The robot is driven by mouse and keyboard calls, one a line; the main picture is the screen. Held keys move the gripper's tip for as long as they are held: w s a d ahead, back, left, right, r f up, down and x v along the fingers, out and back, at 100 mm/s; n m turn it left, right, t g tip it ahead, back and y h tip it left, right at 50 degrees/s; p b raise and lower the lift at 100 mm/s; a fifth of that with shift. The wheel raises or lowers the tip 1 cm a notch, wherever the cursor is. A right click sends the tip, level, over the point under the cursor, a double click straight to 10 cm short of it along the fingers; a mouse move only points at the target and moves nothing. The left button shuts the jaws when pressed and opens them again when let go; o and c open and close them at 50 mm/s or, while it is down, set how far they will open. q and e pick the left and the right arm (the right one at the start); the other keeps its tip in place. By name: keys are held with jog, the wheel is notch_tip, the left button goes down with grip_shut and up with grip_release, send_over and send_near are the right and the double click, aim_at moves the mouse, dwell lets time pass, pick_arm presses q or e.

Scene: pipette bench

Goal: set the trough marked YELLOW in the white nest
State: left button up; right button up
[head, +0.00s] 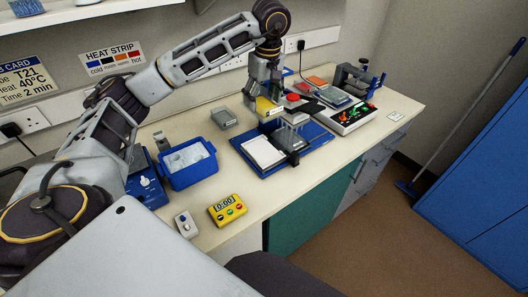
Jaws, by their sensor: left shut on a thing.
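My left gripper (262,97) reaches down over the back of the bench and is shut on a small trough with a yellow face (268,107). Its lettering is too small to read. The trough appears to be above the back part of a blue board (242,141); I cannot tell whether it touches anything. A flat white piece (263,152), perhaps the white nest, lies on the left part of the board, with a dark grey block (290,141) to its right. My right gripper is not in view.
A blue tub (187,176) stands left of the board, with a grey box (224,118) behind. A yellow timer (228,210) and a small white device (186,224) are near the front edge. A device with coloured markings (347,116) is at right. Bare bench lies between timer and board.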

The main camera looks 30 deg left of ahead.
pick_arm(q)
notch_tip(320, 180, down, 14)
jog(key=shift+r+p, duration=0.1)
jog(key=shift+p, duration=0.7)
jog(key=shift+f, duration=0.45)
jog(key=shift+f+p, duration=0.3)
jog(key=shift+f, duration=1.3)
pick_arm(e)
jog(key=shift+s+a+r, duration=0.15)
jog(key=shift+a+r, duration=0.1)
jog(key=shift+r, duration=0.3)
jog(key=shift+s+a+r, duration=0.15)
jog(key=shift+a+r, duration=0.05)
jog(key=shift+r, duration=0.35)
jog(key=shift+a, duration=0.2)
